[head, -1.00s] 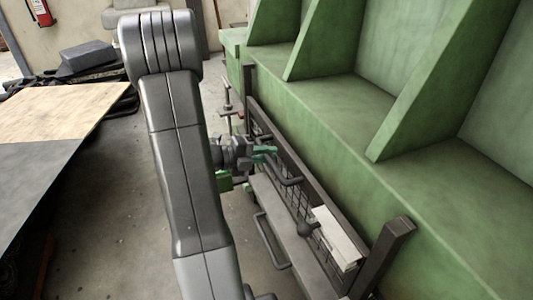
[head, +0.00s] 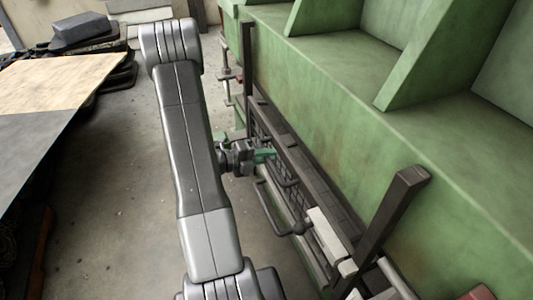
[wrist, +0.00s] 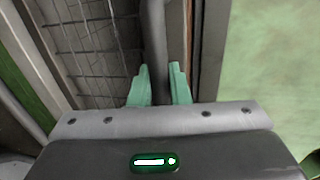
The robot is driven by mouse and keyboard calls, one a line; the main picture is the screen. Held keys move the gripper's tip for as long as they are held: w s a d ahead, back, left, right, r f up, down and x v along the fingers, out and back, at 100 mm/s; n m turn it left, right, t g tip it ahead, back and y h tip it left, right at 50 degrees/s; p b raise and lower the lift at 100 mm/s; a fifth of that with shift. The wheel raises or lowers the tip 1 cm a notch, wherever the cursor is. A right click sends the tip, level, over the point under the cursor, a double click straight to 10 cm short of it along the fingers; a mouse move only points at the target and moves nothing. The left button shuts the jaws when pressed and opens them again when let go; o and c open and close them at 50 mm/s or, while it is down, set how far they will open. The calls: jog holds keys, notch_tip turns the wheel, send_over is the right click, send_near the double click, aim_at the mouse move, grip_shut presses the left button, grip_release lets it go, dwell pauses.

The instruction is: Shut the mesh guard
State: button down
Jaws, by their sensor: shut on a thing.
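The mesh guard (head: 297,199) is a dark framed wire-mesh panel along the front of the green machine. It stands between two dark posts; its exact angle is hard to tell. Its mesh also shows in the wrist view (wrist: 95,50) at upper left. My gripper (head: 265,154) is at the guard's outer side, near its far half. In the wrist view, my green fingertips (wrist: 160,88) are shut on the guard's dark round handle bar (wrist: 154,40), one on each side. The far end of the handle is hidden in the head view by my gripper.
The green machine (head: 340,110) with upright ribs fills the right side. A dark near post (head: 395,215) and far post (head: 246,70) rise beside the guard. A pale block (head: 325,233) sits at the near end. A table with a wooden sheet (head: 60,80) is at left. Bare floor (head: 125,190) lies between.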

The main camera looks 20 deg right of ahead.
jog(key=shift+s+f, duration=0.1)
jog(key=shift+f, duration=0.25)
jog(key=c, duration=1.4)
grip_release()
jog(key=shift+c, duration=0.2)
jog(key=shift+r, duration=0.1)
jog(key=w+p+v, duration=0.1)
jog(key=v, duration=1.2)
jog(key=shift+s+a, duration=0.45)
jog(key=shift+d+r, duration=0.1)
jog(key=shift+r, duration=0.05)
jog(key=b+x, duration=0.1)
jog(key=x, duration=1.2)
jog(key=shift+w+d, duration=0.1)
jog(key=shift+d, duration=0.25)
